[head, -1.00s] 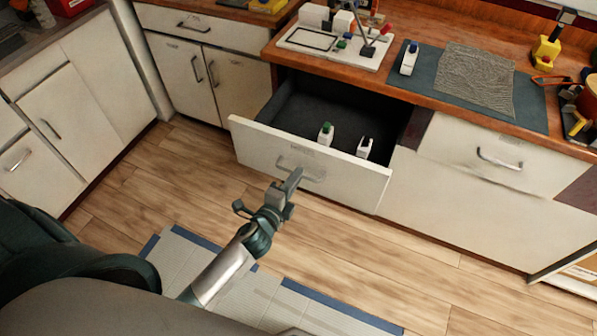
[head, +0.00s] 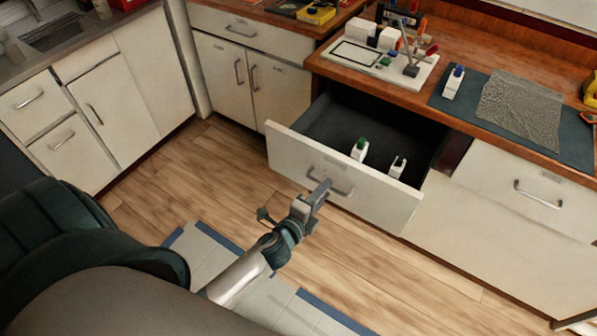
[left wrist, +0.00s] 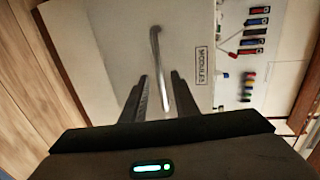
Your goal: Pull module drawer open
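The module drawer (head: 385,207) is pulled out from under the wooden counter, with its dark inside showing. Its metal bar handle (head: 343,190) is on the white front. In the left wrist view the handle (left wrist: 156,60) runs between my two finger tips, beside a label reading MODULES (left wrist: 201,66). My left gripper (head: 322,190) is at the handle; its fingers (left wrist: 160,95) stand apart on either side of the bar, with slim gaps visible. Two white modules stand in the drawer, one with a green top (head: 359,151) and one paler (head: 397,167). My right gripper is out of view.
The counter holds a white board with parts (head: 385,62), a blue mat (head: 460,107) with a blue-topped module (head: 453,83), and a grey mesh sheet (head: 522,107). Closed cabinets stand left and right.

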